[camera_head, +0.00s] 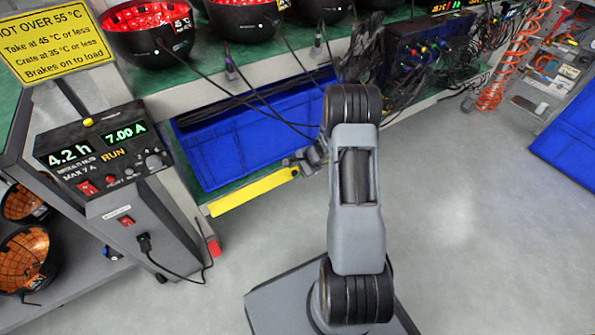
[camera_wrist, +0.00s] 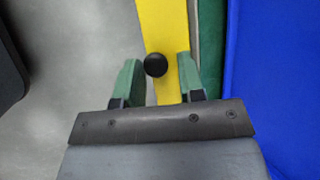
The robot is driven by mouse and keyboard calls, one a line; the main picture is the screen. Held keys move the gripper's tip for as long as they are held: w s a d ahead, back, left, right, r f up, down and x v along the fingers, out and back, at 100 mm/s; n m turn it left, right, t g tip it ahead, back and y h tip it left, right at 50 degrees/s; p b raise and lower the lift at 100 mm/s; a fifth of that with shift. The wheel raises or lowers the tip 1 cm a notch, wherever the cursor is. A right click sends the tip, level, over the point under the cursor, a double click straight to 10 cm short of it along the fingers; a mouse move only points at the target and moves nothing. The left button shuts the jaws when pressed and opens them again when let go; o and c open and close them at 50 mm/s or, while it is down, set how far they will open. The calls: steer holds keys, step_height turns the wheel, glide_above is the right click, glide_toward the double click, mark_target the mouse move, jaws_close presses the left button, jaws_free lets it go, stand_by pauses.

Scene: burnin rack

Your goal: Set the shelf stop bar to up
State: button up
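The shelf stop bar is a long yellow bar (camera_head: 250,191) along the front edge of the lower shelf, in front of a blue crate. It also fills the upper middle of the wrist view (camera_wrist: 162,25), with a round black knob (camera_wrist: 155,65) on it. My gripper (camera_wrist: 158,80) is open, its two green fingers apart on either side of the knob. The knob is near the fingertips; I cannot tell whether either finger touches it. In the head view my gripper (camera_head: 308,158) is at the bar's right end, partly hidden by my arm.
A blue crate (camera_head: 235,145) sits on the lower shelf behind the bar; another blue crate (camera_head: 572,140) is at the right. A power unit (camera_head: 105,155) reading 7.00 A and RUN stands left, its cable hanging. Bowls with red lights (camera_head: 150,35) stand above. Grey floor is clear at right.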

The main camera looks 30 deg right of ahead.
steer(key=shift+o, duration=1.4)
steer(key=shift+w+a, duration=0.1)
steer(key=shift+o, duration=0.6)
steer(key=p+v, duration=0.5)
steer(key=v, duration=0.9)
steer(key=shift+c, duration=0.2)
